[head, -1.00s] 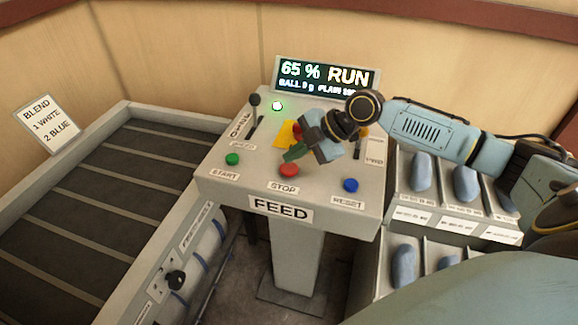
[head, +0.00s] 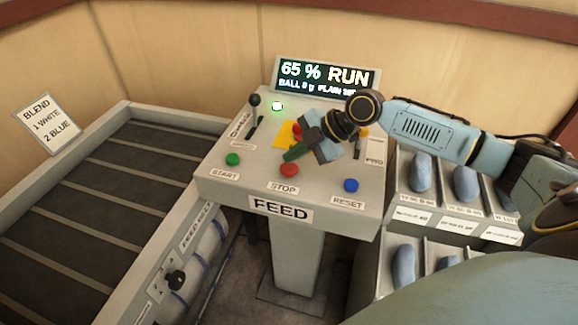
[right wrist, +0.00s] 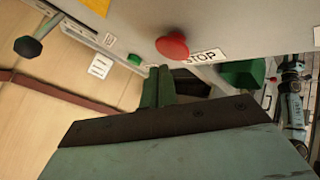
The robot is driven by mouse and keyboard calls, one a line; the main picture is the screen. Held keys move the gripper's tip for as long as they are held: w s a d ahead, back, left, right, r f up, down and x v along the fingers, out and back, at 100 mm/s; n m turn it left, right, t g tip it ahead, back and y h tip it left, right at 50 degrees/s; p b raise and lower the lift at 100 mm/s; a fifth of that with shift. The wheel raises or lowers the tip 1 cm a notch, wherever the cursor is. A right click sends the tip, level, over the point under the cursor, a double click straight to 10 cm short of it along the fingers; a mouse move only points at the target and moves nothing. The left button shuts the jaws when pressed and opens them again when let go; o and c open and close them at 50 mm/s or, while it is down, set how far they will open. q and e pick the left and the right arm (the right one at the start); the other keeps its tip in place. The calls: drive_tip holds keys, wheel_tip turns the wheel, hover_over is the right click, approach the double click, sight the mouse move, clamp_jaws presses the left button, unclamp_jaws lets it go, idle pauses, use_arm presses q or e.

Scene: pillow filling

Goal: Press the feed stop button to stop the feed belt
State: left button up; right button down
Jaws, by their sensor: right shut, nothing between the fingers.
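The red stop button (head: 289,170) sits at the front middle of the sloped feed console (head: 235,187), above its STOP label. It also shows in the right wrist view (right wrist: 172,46), unobstructed. My right gripper (head: 290,154) is shut and empty. Its green fingertips are just behind and above the stop button in the head view; they look apart from it. In the right wrist view the fingers (right wrist: 158,86) point toward the console, below the button. The slatted belt (head: 100,185) lies at the left. The display (head: 326,78) reads 65 % RUN. My left gripper is not in view.
A green START button (head: 232,159) and a blue RESET button (head: 351,185) flank the stop button. Behind are a black-knobbed lever (head: 254,100), a lit green lamp (head: 277,106) and another red button (head: 298,129) on yellow. Bins (head: 440,212) stand at right.

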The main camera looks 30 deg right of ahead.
sight(294, 168)
drive_tip(key=shift+f, duration=0.1)
idle(0.3)
drive_tip(key=shift+f, duration=0.35)
drive_tip(key=shift+f+b, duration=0.55)
drive_tip(key=shift+b, duration=0.1)
idle(0.5)
drive_tip(key=shift+r, duration=0.1)
drive_tip(key=shift+r+p, duration=0.75)
drive_tip(key=shift+r, duration=0.1)
wheel_tip(294, 168, up, 5)
drive_tip(key=p, duration=0.4)
drive_tip(key=shift+r, duration=0.1)
idle(0.7)
